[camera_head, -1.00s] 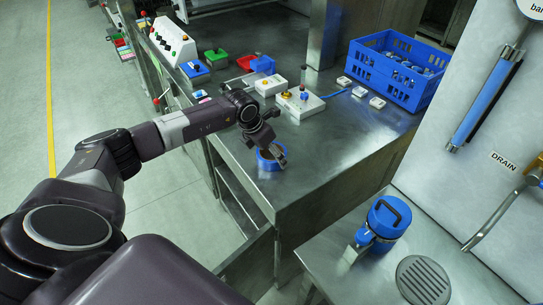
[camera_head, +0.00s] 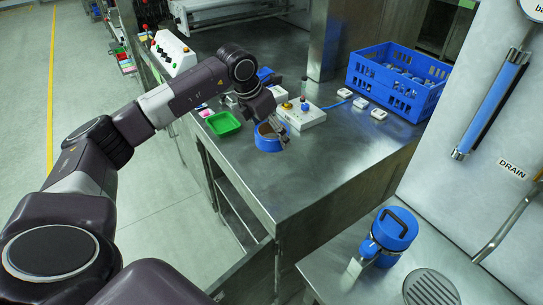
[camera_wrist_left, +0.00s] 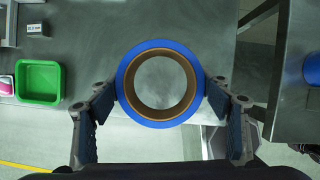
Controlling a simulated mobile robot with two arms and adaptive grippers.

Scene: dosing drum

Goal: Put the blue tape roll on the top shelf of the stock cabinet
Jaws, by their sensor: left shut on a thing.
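The blue tape roll (camera_head: 267,145) is a blue ring with a brown core. My left gripper (camera_head: 273,131) is shut on it and holds it above the steel counter near its front left corner. In the left wrist view, the roll (camera_wrist_left: 160,118) sits between the two fingers of the left gripper (camera_wrist_left: 161,90), touched on both outer sides, its hole facing the camera. My right gripper is not in view. I cannot tell for sure which furniture is the stock cabinet; open shelving (camera_head: 238,212) shows under the counter's left side.
A green tray (camera_head: 223,124), a control box (camera_head: 301,114) and a blue crate (camera_head: 398,78) stand on the counter (camera_head: 325,165). A blue lidded container (camera_head: 394,228) stands on a lower steel surface at front right. The green tray also shows in the left wrist view (camera_wrist_left: 40,82).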

